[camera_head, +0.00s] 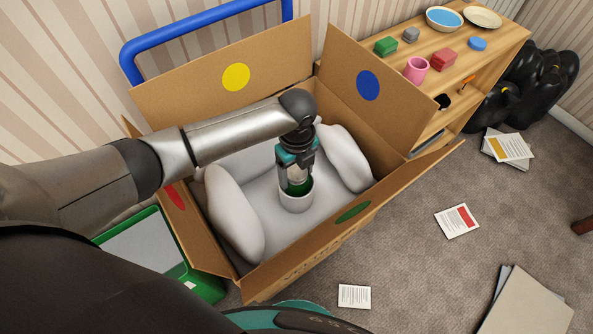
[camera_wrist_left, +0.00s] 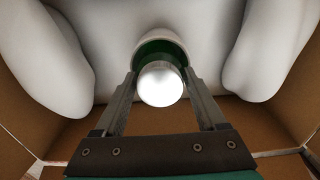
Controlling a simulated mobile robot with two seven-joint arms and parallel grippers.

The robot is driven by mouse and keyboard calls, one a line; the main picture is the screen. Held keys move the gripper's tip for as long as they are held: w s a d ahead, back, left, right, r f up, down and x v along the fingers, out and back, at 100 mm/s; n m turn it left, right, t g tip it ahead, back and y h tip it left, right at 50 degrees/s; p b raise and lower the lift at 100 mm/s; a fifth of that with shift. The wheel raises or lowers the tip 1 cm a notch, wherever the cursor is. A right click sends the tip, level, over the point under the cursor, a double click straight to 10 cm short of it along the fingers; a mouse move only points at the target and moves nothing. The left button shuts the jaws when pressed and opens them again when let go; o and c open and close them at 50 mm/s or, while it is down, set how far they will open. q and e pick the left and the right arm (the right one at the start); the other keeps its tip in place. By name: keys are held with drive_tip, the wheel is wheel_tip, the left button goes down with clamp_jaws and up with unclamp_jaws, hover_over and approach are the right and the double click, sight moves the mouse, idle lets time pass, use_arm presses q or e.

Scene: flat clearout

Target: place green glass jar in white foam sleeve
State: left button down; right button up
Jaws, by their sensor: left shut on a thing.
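The green glass jar (camera_head: 297,187) has a pale shiny lid, and its green body shows inside the rim of the white foam sleeve (camera_head: 296,203). The sleeve stands upright on the white padding in the cardboard box. My left gripper (camera_head: 297,180) points down over the sleeve, shut on the jar. In the left wrist view the jar's lid (camera_wrist_left: 160,84) is between the fingers of my left gripper (camera_wrist_left: 160,98), with the sleeve (camera_wrist_left: 160,42) around the green glass. The jar's lower part is hidden. My right gripper is not in view.
The open cardboard box (camera_head: 320,255) has raised flaps with coloured dots, and white cushions (camera_head: 235,215) flank the sleeve. A wooden shelf (camera_head: 465,65) with dishes and small blocks stands behind on the right. A green crate (camera_head: 205,285) is at left. Papers (camera_head: 457,220) lie on the carpet.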

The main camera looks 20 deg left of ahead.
use_arm(q)
unclamp_jaws()
drive_tip(key=shift+f, duration=0.15)
wheel_tip(320, 180, up, 12)
drive_tip(key=p, duration=0.2)
drive_tip(key=shift+r+p, duration=0.2)
drive_tip(key=shift+p, duration=0.1)
